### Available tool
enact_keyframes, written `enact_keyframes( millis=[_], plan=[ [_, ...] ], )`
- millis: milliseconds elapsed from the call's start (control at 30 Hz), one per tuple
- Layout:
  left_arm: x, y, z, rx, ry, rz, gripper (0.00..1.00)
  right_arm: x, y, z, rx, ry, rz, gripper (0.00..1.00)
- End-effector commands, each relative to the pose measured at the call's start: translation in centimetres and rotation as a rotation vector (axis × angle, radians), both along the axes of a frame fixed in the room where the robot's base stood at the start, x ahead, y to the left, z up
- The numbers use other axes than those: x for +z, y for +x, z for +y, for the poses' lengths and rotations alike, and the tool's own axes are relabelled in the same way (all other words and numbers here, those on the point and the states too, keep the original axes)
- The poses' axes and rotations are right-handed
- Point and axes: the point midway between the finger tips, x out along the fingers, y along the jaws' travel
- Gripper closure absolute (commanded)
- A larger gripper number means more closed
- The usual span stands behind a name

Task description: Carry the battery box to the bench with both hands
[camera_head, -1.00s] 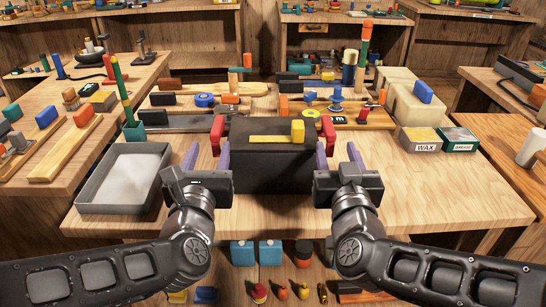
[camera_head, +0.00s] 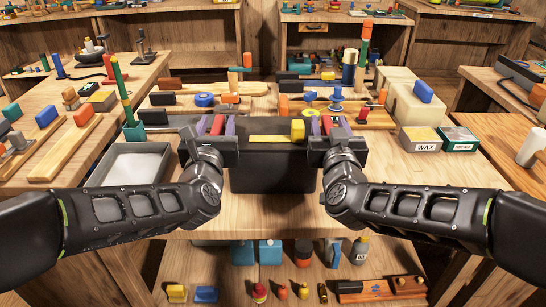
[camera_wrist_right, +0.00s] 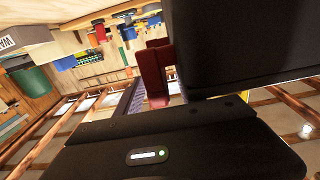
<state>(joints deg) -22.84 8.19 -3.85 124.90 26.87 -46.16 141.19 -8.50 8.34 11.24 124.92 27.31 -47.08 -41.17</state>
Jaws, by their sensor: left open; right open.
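The battery box (camera_head: 272,172) is a black box with a yellow strip and a yellow block on top. It stands on the wooden bench (camera_head: 440,185) near the front edge. My right gripper (camera_head: 328,122) is open around the right handle. The right wrist view shows the box (camera_wrist_right: 245,40) and red handle (camera_wrist_right: 153,76) close up; finger contact is unclear.
A grey tray (camera_head: 90,178) lies left of the box. Wax (camera_head: 420,140) and green (camera_head: 458,139) boxes stand at the right. Tools and boards crowd the bench behind. Bare wood lies at the right front. Items sit on a shelf below.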

Motion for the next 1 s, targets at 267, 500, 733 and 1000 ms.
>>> enact_keyframes(
  millis=[267, 500, 733, 1000],
  plan=[
    [0.00, -0.03, -0.01, 0.000, 0.000, 0.000, 0.73, 0.00, -0.03, 0.01, 0.000, 0.000, 0.000, 0.73],
    [0.00, -0.04, -0.01, 0.000, 0.000, 0.000, 0.92, 0.00, -0.04, 0.02, 0.000, 0.000, 0.000, 0.92],
    [-0.01, -0.04, -0.01, 0.000, 0.000, 0.000, 1.00, 0.00, -0.04, 0.01, 0.000, 0.000, 0.000, 1.00],
    [-0.01, -0.04, 0.00, 0.000, 0.000, 0.000, 1.00, -0.01, -0.04, 0.01, 0.000, 0.000, 0.000, 1.00]
  ],
)
